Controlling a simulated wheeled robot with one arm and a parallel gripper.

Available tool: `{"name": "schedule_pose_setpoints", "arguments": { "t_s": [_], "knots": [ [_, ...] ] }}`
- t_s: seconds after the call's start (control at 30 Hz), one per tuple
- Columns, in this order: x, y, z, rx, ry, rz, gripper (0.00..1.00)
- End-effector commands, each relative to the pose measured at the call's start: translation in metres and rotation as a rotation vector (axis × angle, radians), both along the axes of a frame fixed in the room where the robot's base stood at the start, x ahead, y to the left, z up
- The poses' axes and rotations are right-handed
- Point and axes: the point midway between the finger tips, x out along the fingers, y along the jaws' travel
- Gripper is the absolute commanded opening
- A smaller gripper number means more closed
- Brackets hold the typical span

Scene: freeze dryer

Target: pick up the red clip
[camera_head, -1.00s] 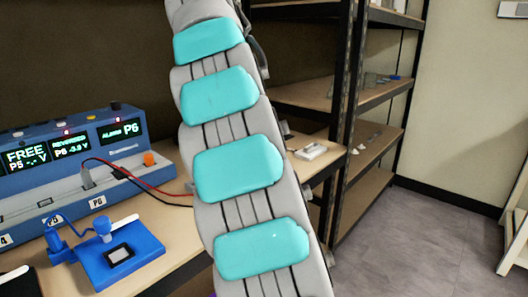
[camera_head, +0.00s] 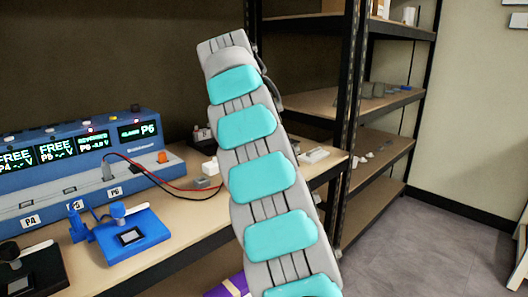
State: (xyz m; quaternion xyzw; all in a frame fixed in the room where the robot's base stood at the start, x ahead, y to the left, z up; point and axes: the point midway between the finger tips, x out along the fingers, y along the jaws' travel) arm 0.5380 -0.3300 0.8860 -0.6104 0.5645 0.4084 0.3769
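I cannot make out a red clip for certain. A red lead (camera_head: 147,177) and a black lead run from a plug on the blue power unit (camera_head: 60,165) across the bench to the right. Their right ends lie near a small grey block (camera_head: 207,183) close to my arm, where details are too small to tell. My grey arm with teal pads rises through the middle of the picture and covers part of the bench. My gripper cannot be seen, so what it holds is unknown.
A blue stand (camera_head: 133,237) with a small dark screen sits at the front of the wooden bench (camera_head: 190,235). A purple object (camera_head: 229,287) is below the bench edge. A black-framed shelf unit (camera_head: 350,120) stands behind on the right. Grey floor (camera_head: 400,240) is open at right.

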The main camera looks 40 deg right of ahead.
Motion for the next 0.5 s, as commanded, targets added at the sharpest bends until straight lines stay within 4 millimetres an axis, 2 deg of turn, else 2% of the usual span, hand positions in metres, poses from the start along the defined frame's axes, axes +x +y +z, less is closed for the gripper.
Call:
{"name": "schedule_pose_setpoints", "arguments": {
  "t_s": [0.07,0.5],
  "knots": [
    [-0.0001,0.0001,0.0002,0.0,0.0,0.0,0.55],
    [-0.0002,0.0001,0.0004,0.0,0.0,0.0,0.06]
  ]
}}
